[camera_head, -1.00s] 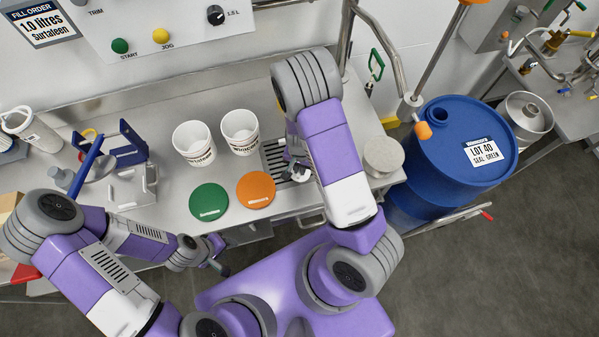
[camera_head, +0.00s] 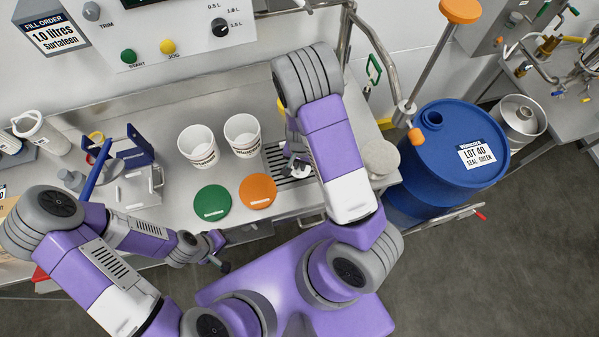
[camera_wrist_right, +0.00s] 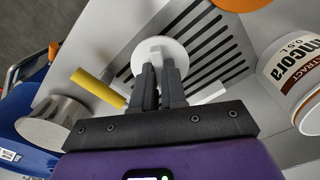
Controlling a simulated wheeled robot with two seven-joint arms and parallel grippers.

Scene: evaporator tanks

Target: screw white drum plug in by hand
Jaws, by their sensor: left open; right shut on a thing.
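In the right wrist view, my right gripper (camera_wrist_right: 160,98) is shut on a white plug (camera_wrist_right: 174,49), whose round white face shows beyond the fingers. It is over a slotted drain grate (camera_wrist_right: 203,38); whether it touches the grate I cannot tell. My left gripper (camera_head: 222,262) is open and empty at the bench's front edge.
Two white tubs (camera_head: 198,146) stand left of the grate, with a green lid (camera_head: 211,202) and an orange lid (camera_head: 258,190) before them. A pale round object (camera_head: 380,157) is between grate and drum. A blue-handled device (camera_head: 103,160) stands at left.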

